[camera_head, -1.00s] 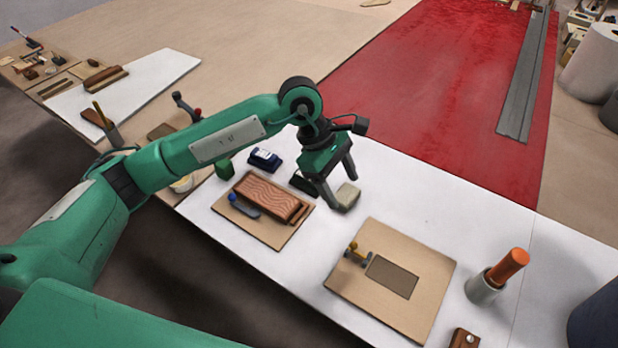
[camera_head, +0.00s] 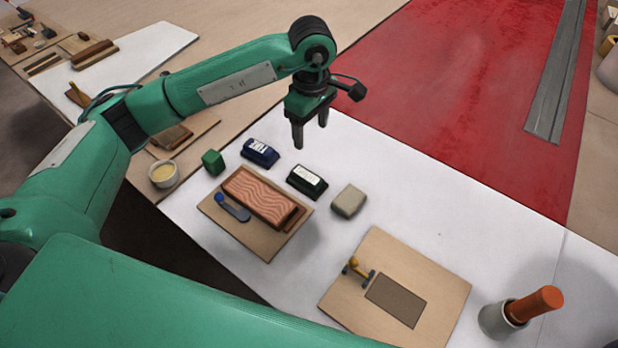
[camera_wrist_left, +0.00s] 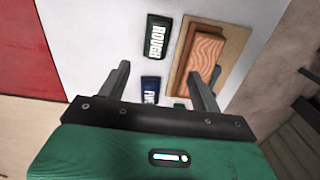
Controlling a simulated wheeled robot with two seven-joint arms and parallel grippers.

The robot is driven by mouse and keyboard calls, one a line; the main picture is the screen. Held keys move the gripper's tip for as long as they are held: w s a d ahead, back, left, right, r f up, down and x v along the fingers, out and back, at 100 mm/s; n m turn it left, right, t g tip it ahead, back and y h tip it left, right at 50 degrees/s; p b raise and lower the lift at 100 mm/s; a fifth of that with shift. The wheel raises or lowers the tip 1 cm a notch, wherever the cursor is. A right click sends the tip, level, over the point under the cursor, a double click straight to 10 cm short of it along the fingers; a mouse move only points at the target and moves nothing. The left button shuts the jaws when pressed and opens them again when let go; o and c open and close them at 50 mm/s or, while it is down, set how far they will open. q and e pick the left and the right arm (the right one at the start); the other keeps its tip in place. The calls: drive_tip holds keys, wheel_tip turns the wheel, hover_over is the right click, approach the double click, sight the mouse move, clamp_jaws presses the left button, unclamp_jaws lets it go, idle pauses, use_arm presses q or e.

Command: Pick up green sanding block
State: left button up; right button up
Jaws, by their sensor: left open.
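The green sanding block (camera_head: 307,181) is dark green with a pale label and lies on the white table top. In the left wrist view the green block (camera_wrist_left: 157,38) shows the word ROUGH. My left gripper (camera_head: 311,133) is open and empty, pointing down. In the head view its fingers appear behind the block and apart from it. In the left wrist view the open fingers (camera_wrist_left: 158,68) show nothing between them touching either one; the green block appears beyond the tips. My right gripper is not in view.
A blue block (camera_head: 260,152) labelled FINE, a small green cube (camera_head: 213,161) and a beige block (camera_head: 349,201) lie close by. A board with a wavy-grained wooden piece (camera_head: 262,197) is in front. White table beyond the beige block is clear.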

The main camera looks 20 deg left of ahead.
use_arm(q)
wheel_tip(320, 180, down, 4)
drive_tip(key=b, duration=0.3)
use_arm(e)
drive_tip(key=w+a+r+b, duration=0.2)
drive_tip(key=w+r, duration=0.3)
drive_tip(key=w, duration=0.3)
use_arm(q)
hover_over(311, 178)
wheel_tip(311, 178, down, 10)
drive_tip(key=shift+r+p, duration=0.2)
drive_tip(key=shift+p, duration=0.25)
drive_tip(key=shift+f+p, duration=0.55)
drive_tip(key=shift+f, duration=2.35)
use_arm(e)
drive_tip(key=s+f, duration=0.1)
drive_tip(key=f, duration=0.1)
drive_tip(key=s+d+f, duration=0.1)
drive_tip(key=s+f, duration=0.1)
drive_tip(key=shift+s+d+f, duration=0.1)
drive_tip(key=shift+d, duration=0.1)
use_arm(q)
drive_tip(key=shift+c, duration=0.4)
drive_tip(key=c, duration=0.7)
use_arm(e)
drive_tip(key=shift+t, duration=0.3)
